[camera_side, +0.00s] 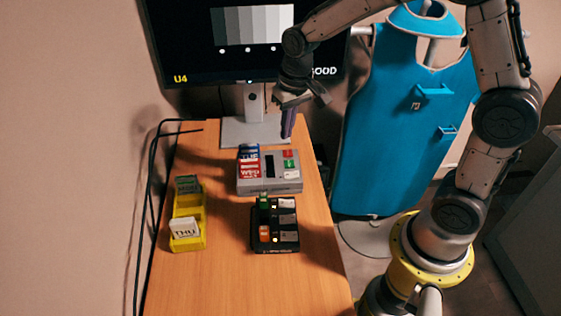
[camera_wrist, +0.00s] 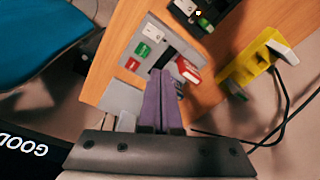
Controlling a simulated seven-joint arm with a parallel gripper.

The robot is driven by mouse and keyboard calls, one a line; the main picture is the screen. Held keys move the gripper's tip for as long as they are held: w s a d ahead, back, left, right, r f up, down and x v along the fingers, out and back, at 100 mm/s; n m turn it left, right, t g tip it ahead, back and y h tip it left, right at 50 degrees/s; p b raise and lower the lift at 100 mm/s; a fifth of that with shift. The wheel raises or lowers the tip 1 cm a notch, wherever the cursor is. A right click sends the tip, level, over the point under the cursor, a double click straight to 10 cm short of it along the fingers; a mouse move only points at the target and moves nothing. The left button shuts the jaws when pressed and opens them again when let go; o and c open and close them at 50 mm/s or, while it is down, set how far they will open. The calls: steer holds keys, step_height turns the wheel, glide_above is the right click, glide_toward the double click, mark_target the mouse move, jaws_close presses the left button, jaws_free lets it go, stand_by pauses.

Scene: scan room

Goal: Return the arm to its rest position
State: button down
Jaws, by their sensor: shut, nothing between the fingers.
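My gripper (camera_side: 288,122) hangs above the back of the wooden table, pointing down, just behind and above the grey box. Its purple fingers are together and empty; they also show in the wrist view (camera_wrist: 162,80). My arm reaches in from the right side of the picture, bent over the table. The grey box (camera_side: 270,185) holds a blue and a red block (camera_side: 249,160) at its left and has green, red and white buttons at its right. In the wrist view the fingers cover part of this grey box (camera_wrist: 137,72).
A yellow rack (camera_side: 188,243) with day-labelled blocks stands at the left. A black box (camera_side: 263,241) with lit lamps stands at front. A monitor (camera_side: 185,50) on a stand (camera_side: 235,132) is behind. A blue apron (camera_side: 395,130) hangs close to my arm. The table (camera_side: 225,280) is clear at front.

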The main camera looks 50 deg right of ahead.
steer(key=s+r+t, duration=0.3)
steer(key=s+r, duration=0.6)
steer(key=r, duration=0.3)
steer(key=s+f+n+t, duration=0.1)
steer(key=s+n, duration=0.2)
steer(key=s, duration=1)
steer(key=shift+s+a, duration=0.2)
steer(key=shift+s, duration=0.05)
